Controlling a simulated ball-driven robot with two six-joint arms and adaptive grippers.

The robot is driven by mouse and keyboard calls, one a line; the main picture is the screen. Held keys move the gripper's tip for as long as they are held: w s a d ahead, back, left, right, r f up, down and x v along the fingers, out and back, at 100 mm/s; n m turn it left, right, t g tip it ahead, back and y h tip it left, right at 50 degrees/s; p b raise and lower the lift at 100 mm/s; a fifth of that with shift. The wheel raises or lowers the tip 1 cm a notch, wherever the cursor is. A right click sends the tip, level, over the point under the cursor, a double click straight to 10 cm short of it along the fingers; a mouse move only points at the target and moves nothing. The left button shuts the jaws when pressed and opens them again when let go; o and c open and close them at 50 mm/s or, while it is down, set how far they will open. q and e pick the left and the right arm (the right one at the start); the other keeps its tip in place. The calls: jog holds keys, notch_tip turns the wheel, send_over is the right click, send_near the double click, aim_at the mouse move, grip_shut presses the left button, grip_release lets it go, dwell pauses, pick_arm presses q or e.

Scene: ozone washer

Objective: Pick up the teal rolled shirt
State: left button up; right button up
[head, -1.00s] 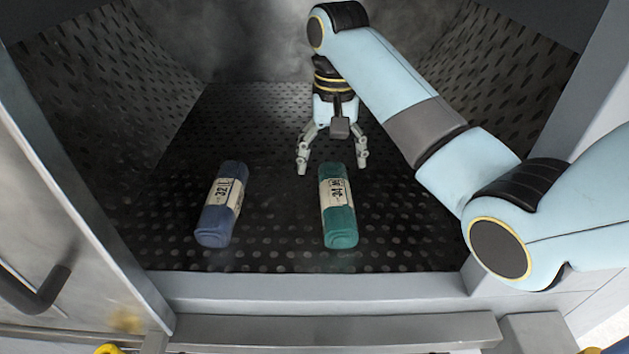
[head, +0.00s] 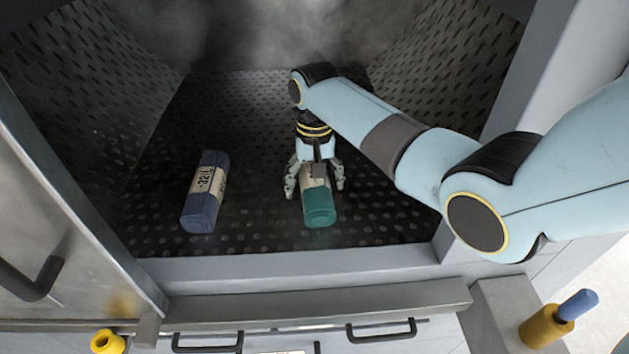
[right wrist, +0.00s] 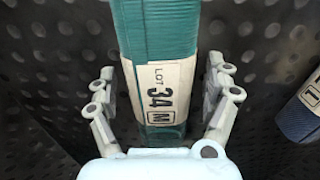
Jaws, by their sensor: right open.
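The teal rolled shirt (head: 319,208) lies on the dark perforated floor of the washer chamber, with a pale label band around it. My right gripper (head: 314,189) is open over it, one finger on each side of the roll. In the right wrist view the teal rolled shirt (right wrist: 158,38) runs between the spread fingers of the right gripper (right wrist: 160,100). Its label reads "LOT 34 M", and gaps show between the fingers and the roll. My left gripper is not in view.
A blue rolled shirt (head: 205,196) lies to the left on the same floor, with clear floor between the two rolls. The chamber's front sill (head: 290,268) and the open door (head: 70,190) at left bound the opening. A yellow and blue object (head: 553,318) is at lower right.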

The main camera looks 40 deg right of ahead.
jog(key=shift+w, duration=0.1)
jog(key=shift+c, duration=2.6)
jog(key=c, duration=0.9)
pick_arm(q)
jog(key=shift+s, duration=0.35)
pick_arm(e)
jog(key=shift+r, duration=0.15)
